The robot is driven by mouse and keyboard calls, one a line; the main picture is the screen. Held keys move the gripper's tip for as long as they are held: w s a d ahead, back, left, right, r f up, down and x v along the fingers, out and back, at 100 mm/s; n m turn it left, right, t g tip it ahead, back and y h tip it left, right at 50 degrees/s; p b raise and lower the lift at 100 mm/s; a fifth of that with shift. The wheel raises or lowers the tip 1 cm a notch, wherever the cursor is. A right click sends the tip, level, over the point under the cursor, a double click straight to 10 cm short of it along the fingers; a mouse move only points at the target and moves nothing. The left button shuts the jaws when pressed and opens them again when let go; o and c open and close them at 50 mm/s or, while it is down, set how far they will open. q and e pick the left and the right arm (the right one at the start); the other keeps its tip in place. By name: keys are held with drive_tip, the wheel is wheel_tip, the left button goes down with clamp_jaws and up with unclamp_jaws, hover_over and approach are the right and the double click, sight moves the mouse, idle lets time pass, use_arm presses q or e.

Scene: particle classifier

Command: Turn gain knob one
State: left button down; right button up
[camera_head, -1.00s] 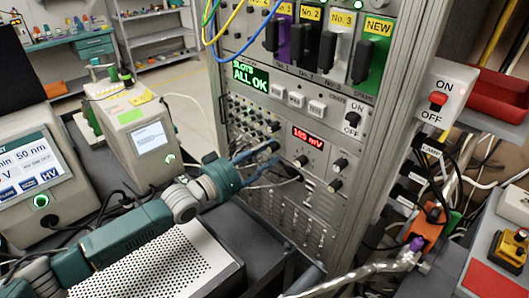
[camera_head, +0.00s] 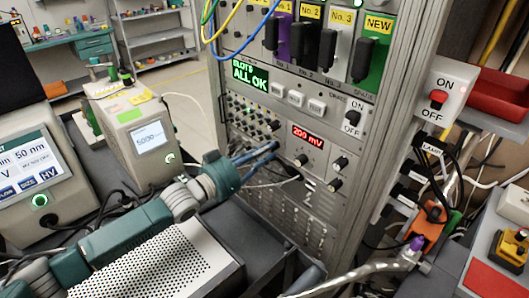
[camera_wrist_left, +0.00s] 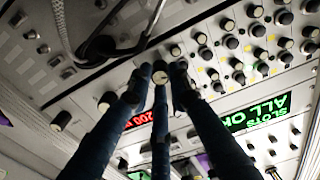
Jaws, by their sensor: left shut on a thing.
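The rack panel (camera_head: 262,160) carries rows of small knobs and a red display (camera_head: 307,137) that reads 200 mV. My left gripper (camera_head: 272,151) reaches the panel just left of this display. In the left wrist view, my left gripper (camera_wrist_left: 158,82) has its fingers closed around a small pale-faced knob (camera_wrist_left: 160,77). The fingers hide most of this knob in the head view. Which label it bears cannot be read. A silver knob (camera_head: 301,160) and two dark knobs (camera_head: 341,163) (camera_head: 335,184) stand to the right. My right gripper is not in view.
A green display (camera_head: 250,75) reads ALL OK above the knobs. A black cable plug (camera_wrist_left: 100,45) sits near my left fingers. A perforated box (camera_head: 160,265) lies below my left arm. A beige instrument (camera_head: 138,140) stands to the left.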

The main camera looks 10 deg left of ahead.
use_arm(q)
drive_tip(key=c, duration=1.6)
unclamp_jaws()
drive_tip(key=shift+f, duration=0.1)
drive_tip(key=v, duration=1.2)
